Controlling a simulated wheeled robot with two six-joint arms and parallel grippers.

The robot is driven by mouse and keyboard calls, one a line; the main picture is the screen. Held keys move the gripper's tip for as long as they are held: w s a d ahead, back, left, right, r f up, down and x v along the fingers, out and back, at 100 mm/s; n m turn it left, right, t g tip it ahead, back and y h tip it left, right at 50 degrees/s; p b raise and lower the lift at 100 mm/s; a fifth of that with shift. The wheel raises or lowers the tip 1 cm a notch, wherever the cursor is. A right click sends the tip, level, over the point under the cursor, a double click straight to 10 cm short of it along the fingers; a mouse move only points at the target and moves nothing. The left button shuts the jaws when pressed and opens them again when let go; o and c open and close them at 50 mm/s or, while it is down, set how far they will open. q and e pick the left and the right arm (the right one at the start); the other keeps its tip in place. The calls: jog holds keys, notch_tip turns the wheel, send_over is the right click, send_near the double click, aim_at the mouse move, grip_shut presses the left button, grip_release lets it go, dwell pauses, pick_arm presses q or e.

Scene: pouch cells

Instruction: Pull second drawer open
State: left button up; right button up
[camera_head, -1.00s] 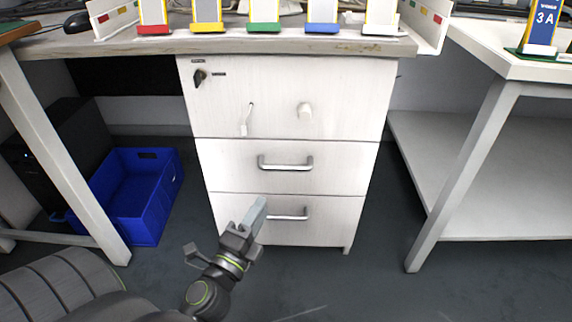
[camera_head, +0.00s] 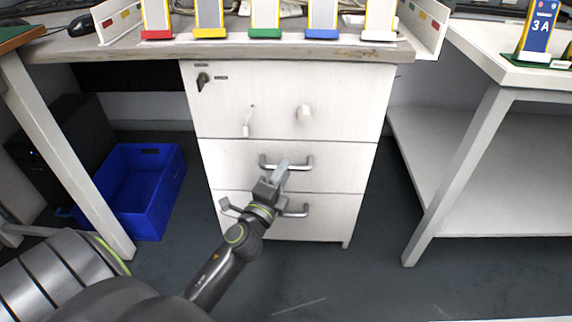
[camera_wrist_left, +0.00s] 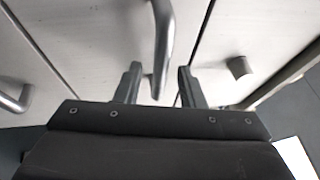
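The white cabinet under the desk has a top drawer (camera_head: 275,85), a second drawer (camera_head: 345,165) and a bottom drawer (camera_head: 335,220); all look closed. The second drawer's metal bar handle (camera_head: 308,162) also shows in the left wrist view (camera_wrist_left: 164,35). My left gripper (camera_head: 281,172) is at this handle. In the left wrist view my left gripper (camera_wrist_left: 160,85) is open, with one finger on each side of the handle's end. I cannot tell whether a finger touches it. My right gripper is not in view.
The bottom drawer's handle (camera_head: 295,211) lies just below my left gripper, partly hidden. The top drawer has a small knob (camera_head: 304,115) and a key lock (camera_head: 203,79). A blue crate (camera_head: 140,190) stands left of the cabinet. The floor in front is clear.

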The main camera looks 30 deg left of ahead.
pick_arm(q)
jog(key=shift+x, duration=1.1)
grip_shut()
